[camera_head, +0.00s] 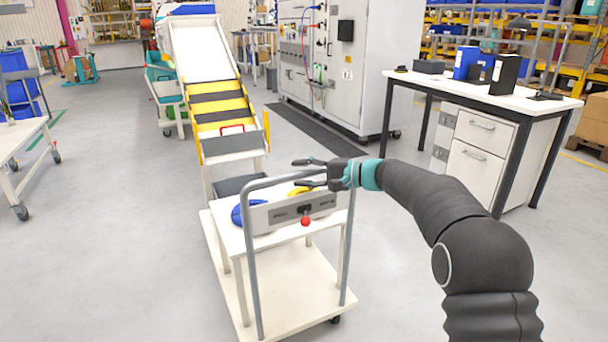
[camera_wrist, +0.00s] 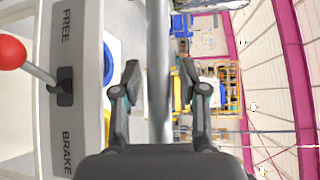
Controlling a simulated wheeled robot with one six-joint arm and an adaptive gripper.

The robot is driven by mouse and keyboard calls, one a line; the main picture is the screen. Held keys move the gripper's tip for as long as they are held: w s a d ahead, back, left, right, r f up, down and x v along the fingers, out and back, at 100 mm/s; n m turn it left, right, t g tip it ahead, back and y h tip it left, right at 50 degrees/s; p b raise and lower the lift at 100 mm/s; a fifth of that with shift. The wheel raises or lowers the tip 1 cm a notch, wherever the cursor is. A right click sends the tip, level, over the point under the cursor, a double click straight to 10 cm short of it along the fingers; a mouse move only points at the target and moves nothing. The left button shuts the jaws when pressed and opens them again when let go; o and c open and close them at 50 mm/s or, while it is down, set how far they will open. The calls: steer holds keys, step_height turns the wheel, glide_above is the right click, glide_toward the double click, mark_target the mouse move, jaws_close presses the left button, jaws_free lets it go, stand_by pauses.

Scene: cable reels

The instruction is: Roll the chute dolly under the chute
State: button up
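The chute dolly (camera_head: 275,300) is a pale wheeled cart with a raised shelf and a grey tubular handle (camera_head: 251,265). Its front panel (camera_head: 270,218) has a lever with a red knob (camera_head: 305,221). In the wrist view, the panel reads FREE and BRAKE, and the red knob (camera_wrist: 10,52) leans to the left; I cannot tell its setting. My gripper (camera_head: 303,173) is at the handle's upper right. In the wrist view, my gripper (camera_wrist: 160,80) is open, its fingers on either side of the handle bar (camera_wrist: 159,60), with gaps showing. The chute (camera_head: 202,52) slopes down behind the dolly, with yellow and grey bands.
A blue round item (camera_head: 238,212) and a partly hidden yellow one (camera_head: 299,191) are on the dolly. A white-topped desk (camera_head: 535,96) stands right, a wheeled table (camera_head: 20,133) left. A grey cabinet (camera_head: 345,65) stands behind.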

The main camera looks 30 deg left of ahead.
steer(key=shift+s, duration=0.15)
steer(key=shift+d, duration=0.1)
steer(key=v, duration=1.1)
steer(key=shift+d, duration=0.35)
steer(key=shift+r, duration=0.15)
